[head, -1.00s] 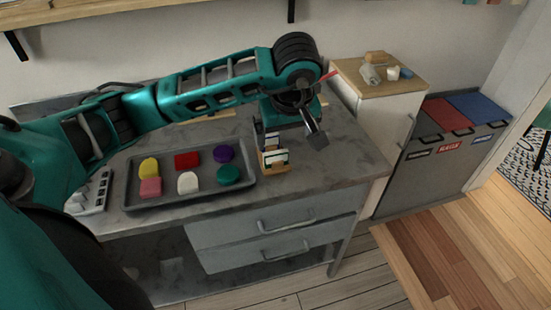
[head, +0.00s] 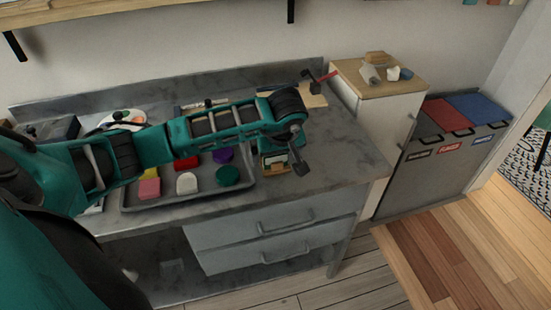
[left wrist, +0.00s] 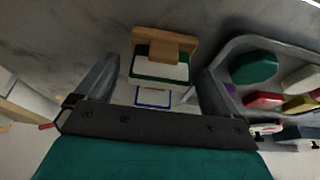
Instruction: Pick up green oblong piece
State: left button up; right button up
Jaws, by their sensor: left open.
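A green rounded piece (head: 228,175) lies at the front right of the grey tray; it also shows in the left wrist view (left wrist: 255,67). A small wooden holder (head: 275,168) with a green-edged white piece stands just right of the tray. In the left wrist view the holder (left wrist: 164,45), the green-edged white piece (left wrist: 160,68) and a blue-edged white piece (left wrist: 153,97) show between my fingers. My left gripper (left wrist: 155,85) is open and empty above the holder, with the green rounded piece outside its fingers. My right gripper is out of view.
The grey tray (head: 206,198) also holds red, purple, white, pink and yellow pieces. My left arm covers part of it. The counter (head: 340,150) is clear to the right of the holder. A wooden-topped cabinet (head: 388,83) with small items stands further right.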

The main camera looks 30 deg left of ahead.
pick_arm(q)
jog(key=shift+f, duration=0.25)
jog(key=shift+c, duration=0.4)
jog(key=c, duration=1.1)
jog(key=shift+r, duration=0.2)
